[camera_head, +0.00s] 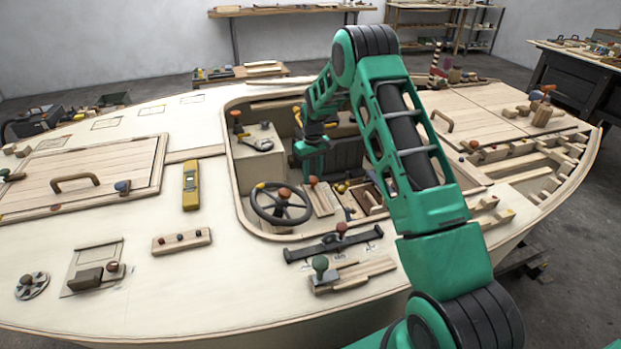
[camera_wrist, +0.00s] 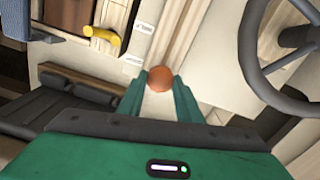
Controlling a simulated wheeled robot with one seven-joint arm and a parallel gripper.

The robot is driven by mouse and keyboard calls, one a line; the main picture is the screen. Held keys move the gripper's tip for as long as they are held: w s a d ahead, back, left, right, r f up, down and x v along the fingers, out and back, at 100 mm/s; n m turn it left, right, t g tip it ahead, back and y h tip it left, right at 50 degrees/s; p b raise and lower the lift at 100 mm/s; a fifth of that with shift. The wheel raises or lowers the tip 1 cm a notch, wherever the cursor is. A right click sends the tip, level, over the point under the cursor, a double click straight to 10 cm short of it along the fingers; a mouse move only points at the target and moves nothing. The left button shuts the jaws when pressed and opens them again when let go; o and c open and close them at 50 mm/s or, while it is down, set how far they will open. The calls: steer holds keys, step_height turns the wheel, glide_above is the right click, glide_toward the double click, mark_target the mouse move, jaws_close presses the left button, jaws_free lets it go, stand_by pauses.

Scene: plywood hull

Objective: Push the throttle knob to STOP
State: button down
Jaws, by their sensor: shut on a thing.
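The throttle knob, an orange-red ball (camera_wrist: 160,79), sits between the two green fingertips of my gripper (camera_wrist: 159,85) in the wrist view. My gripper is shut on it. In the head view my gripper (camera_head: 313,172) reaches down into the cockpit, with the orange knob (camera_head: 313,181) at its tips, above a light wooden block (camera_head: 323,199). In the wrist view a wooden slotted strip (camera_wrist: 179,40) runs upward from the knob. Small white labels (camera_wrist: 133,60) lie beside it; their lettering is too small to read. The knob's stem is hidden.
A yellow handle (camera_wrist: 101,36) lies nearby. The cockpit rim and a dark seat (camera_head: 340,154) surround the gripper.

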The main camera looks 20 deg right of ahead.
mark_target(313, 177)
steer(key=c, duration=1.4)
jaws_free()
steer(key=shift+w+d+r, duration=0.1)
steer(key=shift+w, duration=0.3)
steer(key=shift+c, duration=0.2)
steer(key=shift+o, duration=0.9)
steer(key=shift+s, duration=0.15)
step_height(313, 177, up, 11)
steer(key=shift+f, duration=0.2)
